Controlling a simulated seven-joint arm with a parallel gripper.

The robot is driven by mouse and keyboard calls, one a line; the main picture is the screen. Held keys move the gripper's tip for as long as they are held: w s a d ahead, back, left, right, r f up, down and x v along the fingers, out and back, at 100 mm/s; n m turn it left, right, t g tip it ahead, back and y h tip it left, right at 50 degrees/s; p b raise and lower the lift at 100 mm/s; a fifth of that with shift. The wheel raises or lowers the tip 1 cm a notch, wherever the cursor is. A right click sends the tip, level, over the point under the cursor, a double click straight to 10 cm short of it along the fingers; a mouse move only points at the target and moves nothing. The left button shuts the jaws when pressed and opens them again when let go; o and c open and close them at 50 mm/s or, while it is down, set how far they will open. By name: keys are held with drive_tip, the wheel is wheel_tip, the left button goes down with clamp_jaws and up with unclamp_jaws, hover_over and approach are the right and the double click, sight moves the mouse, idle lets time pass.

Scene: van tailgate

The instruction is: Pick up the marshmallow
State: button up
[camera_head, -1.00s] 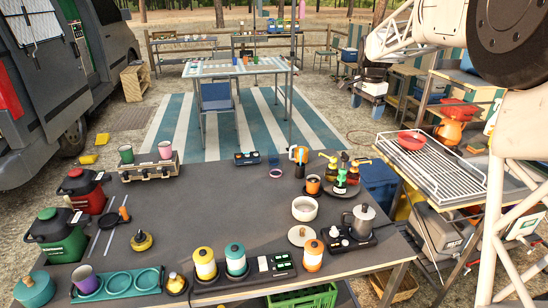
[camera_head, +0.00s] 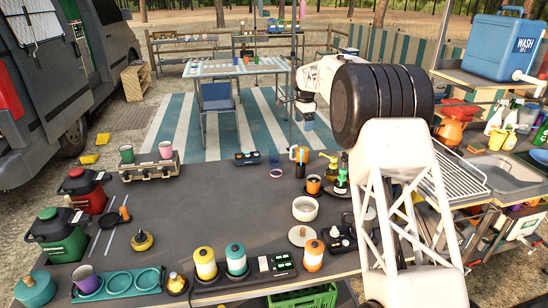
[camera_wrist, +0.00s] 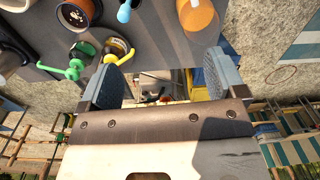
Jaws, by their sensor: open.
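I cannot clearly make out the marshmallow. Small white pieces (camera_head: 337,243) lie on a dark tray near the right front of the grey table; they are too small to identify. My gripper (camera_head: 307,122) hangs in the air beyond the table's far edge, over the striped mat. In the wrist view my gripper (camera_wrist: 162,76) is open, with its two blue-grey fingers wide apart and nothing between them. My arm hides part of the table's right side, including much of the moka pot (camera_head: 369,222).
Pump bottles (camera_head: 341,179) and an orange cup (camera_head: 313,184) stand at the table's far right. A white bowl (camera_head: 305,209) is nearer. Yellow, teal and orange canisters (camera_head: 205,262) line the front. The table's middle is clear. A wire rack (camera_head: 455,180) lies to the right.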

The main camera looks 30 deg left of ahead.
drive_tip(key=m, duration=0.1)
hover_over(274, 152)
drive_tip(key=w+a, duration=0.2)
wheel_tip(274, 152, down, 10)
drive_tip(key=shift+w+d+f, duration=0.15)
drive_tip(key=shift+d, duration=0.05)
drive_tip(key=shift+f, duration=1.35)
drive_tip(key=shift+f, duration=2.6)
drive_tip(key=c, duration=1)
